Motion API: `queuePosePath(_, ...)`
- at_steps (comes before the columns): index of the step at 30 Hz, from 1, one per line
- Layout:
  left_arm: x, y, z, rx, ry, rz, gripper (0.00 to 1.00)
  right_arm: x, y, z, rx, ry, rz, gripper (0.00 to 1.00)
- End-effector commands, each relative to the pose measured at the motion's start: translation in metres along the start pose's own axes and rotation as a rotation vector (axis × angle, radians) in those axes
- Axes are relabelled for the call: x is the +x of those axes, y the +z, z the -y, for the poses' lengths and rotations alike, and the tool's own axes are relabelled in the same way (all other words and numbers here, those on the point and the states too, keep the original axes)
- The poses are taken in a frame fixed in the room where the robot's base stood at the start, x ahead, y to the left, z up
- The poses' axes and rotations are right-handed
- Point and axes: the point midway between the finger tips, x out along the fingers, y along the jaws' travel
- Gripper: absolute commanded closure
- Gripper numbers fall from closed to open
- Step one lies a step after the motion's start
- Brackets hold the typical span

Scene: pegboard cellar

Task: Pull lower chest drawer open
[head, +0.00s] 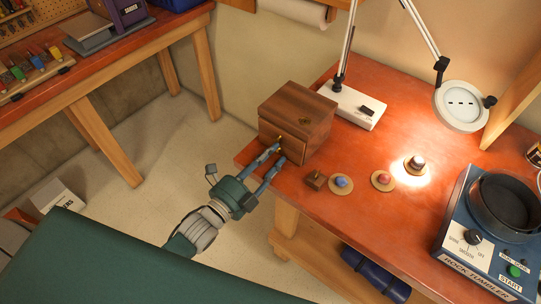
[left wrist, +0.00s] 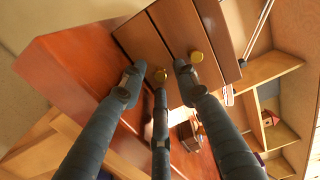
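The small wooden chest (head: 297,108) stands at the left end of the red-brown workbench, its front facing my left gripper. In the left wrist view its front is tilted, with the lower drawer (left wrist: 140,42) nearest the bench and the upper drawer beside it. The drawers look shut. My right gripper is not seen.
On the workbench (head: 355,208), a small brown block (head: 314,180) and several discs with small pieces lie right of the gripper. A lamp base (head: 352,106) stands behind the chest, and a rock tumbler (head: 487,240) at the right. Floor is clear left of the chest.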

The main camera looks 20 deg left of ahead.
Motion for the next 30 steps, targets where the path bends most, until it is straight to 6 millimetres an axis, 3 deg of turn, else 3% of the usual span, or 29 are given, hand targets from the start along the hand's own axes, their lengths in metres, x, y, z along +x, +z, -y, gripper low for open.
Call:
queuePosePath(1, 0.0, 0.0, 0.0, 0.0, 0.0, 0.0, 0.69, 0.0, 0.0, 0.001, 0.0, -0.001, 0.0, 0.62)
queuePosePath(6, 0.0, 0.0, 0.0, 0.0, 0.0, 0.0, 1.0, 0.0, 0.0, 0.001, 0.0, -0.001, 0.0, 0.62)
queuePosePath(16, -0.007, 0.0, 0.0, 0.001, 0.002, 0.001, 1.0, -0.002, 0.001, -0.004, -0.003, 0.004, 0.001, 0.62)
queuePosePath(25, -0.073, 0.001, -0.001, -0.001, 0.008, 0.003, 1.0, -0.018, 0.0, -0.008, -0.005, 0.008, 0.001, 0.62)
queuePosePath(30, -0.093, 0.001, 0.0, 0.001, 0.003, 0.001, 1.0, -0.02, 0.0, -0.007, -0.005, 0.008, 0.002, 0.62)
